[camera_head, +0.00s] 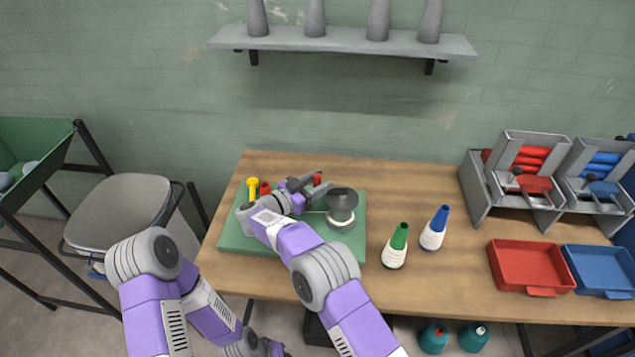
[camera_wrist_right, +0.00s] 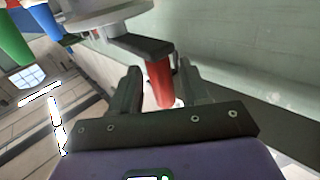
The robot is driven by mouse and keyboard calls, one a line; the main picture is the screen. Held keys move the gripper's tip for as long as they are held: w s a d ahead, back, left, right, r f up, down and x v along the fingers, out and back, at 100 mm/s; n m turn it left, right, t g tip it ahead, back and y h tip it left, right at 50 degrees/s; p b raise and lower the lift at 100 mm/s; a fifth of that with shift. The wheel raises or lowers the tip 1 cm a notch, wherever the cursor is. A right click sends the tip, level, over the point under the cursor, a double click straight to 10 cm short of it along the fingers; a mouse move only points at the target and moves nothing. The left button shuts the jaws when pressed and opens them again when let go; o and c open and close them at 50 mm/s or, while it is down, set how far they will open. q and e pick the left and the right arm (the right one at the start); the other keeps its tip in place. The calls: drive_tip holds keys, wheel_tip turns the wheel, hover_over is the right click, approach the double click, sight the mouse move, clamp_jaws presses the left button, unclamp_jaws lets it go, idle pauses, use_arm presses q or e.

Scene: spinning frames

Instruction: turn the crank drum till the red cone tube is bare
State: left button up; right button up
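The crank drum (camera_head: 341,205), a dark grey spool on a pale base, stands on the green board (camera_head: 352,240). Its red handle (camera_head: 317,179) points up at the left end of a crank arm. In the wrist view the handle (camera_wrist_right: 159,82) hangs from the dark crank arm (camera_wrist_right: 143,46) between the fingers. My right gripper (camera_wrist_right: 160,88) is open around the handle, with narrow gaps visible beside it. A red piece (camera_head: 265,187), perhaps the red cone tube, shows behind my right arm; its lower part is hidden. My left gripper (camera_head: 272,347) is low at the bottom edge, its fingers unclear.
A yellow post (camera_head: 253,186) stands at the board's left. A green cone (camera_head: 395,248) and a blue cone (camera_head: 434,230), both with white thread, stand right of the board. Red (camera_head: 530,265) and blue (camera_head: 600,268) trays lie farther right, below grey racks (camera_head: 480,195).

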drive_tip(key=shift+a, duration=0.1)
drive_tip(key=v, duration=0.7)
drive_tip(key=shift+s+a+p, duration=0.15)
drive_tip(key=shift+a+p, duration=0.05)
drive_tip(key=shift+p, duration=0.15)
